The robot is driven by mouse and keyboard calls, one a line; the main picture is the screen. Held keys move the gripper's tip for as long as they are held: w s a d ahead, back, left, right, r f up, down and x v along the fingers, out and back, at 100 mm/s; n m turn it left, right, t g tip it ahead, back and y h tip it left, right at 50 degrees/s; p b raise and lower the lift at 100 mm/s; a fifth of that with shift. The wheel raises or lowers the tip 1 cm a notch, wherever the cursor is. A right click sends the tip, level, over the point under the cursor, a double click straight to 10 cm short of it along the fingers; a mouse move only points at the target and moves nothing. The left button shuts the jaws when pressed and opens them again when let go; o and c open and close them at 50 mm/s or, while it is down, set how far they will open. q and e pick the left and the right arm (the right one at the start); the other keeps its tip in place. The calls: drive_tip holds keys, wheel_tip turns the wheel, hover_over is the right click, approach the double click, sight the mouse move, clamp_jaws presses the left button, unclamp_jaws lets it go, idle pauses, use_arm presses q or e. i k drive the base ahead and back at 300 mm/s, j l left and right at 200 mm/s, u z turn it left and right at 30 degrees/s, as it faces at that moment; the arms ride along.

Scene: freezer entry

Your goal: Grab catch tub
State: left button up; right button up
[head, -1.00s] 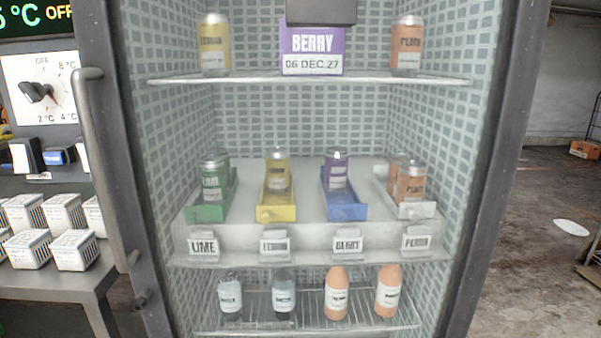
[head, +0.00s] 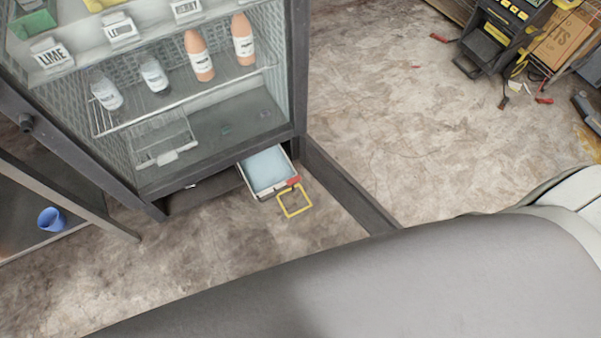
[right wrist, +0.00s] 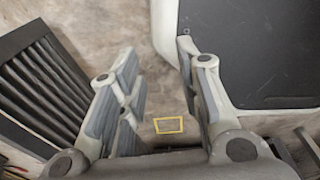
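The catch tub (head: 254,184) looks like a shallow white tub with pale blue contents and a red tab (head: 294,181) at its front corner. It sticks partly out of the slot under the glass-fronted cabinet in the head view; its back end is hidden. A yellow square outline (head: 295,201) lies on the floor just in front of it, and a yellow outline also shows in the right wrist view (right wrist: 168,125). My right gripper (right wrist: 157,62) is open and empty above the floor; the tub is not clear in that view. My left gripper is not in view.
The cabinet (head: 215,130) holds several bottles on a wire shelf. A low dark rail (head: 350,185) runs along the floor right of the tub. A blue cup (head: 52,219) sits at the left. Boxes and equipment (head: 500,35) stand back right. Open floor lies between.

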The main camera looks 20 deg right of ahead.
sight(51, 219)
drive_tip(key=k+l+z, duration=0.25)
drive_tip(key=k, duration=0.15)
drive_tip(key=u, duration=1.7)
drive_tip(key=i+j+z, duration=0.3)
drive_tip(key=i+j, duration=0.7)
